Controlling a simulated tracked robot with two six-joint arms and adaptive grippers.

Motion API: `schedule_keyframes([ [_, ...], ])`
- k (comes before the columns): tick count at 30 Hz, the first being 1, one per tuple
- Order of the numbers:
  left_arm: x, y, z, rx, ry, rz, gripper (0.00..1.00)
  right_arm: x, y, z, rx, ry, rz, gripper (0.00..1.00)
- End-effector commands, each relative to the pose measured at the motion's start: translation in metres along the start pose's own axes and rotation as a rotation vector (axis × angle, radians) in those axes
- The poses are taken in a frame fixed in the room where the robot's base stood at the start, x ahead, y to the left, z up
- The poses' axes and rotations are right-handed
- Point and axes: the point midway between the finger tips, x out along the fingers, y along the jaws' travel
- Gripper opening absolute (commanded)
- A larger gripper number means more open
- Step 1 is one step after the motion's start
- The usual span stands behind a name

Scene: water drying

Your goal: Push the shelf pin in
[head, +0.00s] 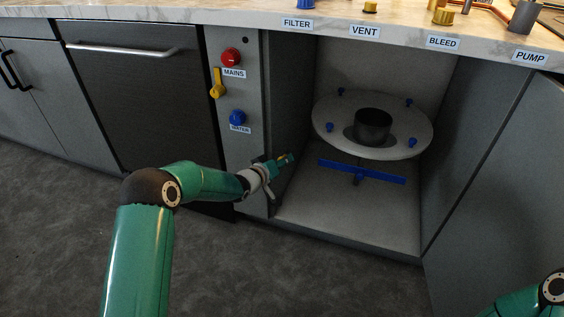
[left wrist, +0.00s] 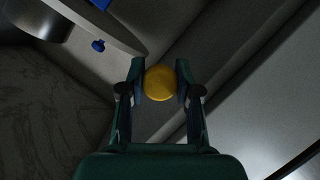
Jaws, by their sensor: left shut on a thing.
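My left gripper (head: 285,160) is at the left side of the open cabinet, close to its inner left wall. In the left wrist view, my left gripper (left wrist: 160,84) is shut on a round yellow knob, which I take for the shelf pin (left wrist: 160,83). Its shaft and seat are hidden behind the knob. The round pale shelf (head: 335,115) stands inside the cabinet, with several blue knobs and a dark cylinder (head: 372,126) at its middle. The shelf's edge also shows in the left wrist view (left wrist: 118,37). My right gripper is not in view.
A blue bar (head: 375,175) lies under the shelf, above the cabinet floor. Left of the opening, a panel (head: 235,165) carries a red knob (head: 231,57), a yellow lever (head: 217,84) and a blue knob (head: 237,117). An open door (head: 500,190) bounds the right side.

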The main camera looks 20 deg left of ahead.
Motion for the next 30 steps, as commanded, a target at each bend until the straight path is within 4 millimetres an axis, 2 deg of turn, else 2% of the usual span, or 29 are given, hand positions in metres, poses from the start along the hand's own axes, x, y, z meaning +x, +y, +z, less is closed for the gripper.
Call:
schedule_keyframes([
  [6,0.002,-0.001,-0.002,-0.001,0.0,-0.002,0.0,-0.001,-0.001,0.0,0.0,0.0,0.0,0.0],
  [16,0.029,-0.002,-0.013,-0.001,0.0,-0.004,0.0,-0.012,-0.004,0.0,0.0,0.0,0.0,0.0],
  [25,0.031,-0.002,-0.014,-0.002,0.003,-0.004,0.0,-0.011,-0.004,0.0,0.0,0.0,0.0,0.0],
  [26,0.031,-0.002,-0.015,-0.002,0.003,-0.004,0.34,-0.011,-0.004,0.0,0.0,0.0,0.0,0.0],
  [30,0.031,-0.002,-0.014,-0.001,0.002,-0.003,0.57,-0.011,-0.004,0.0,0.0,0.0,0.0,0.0],
])
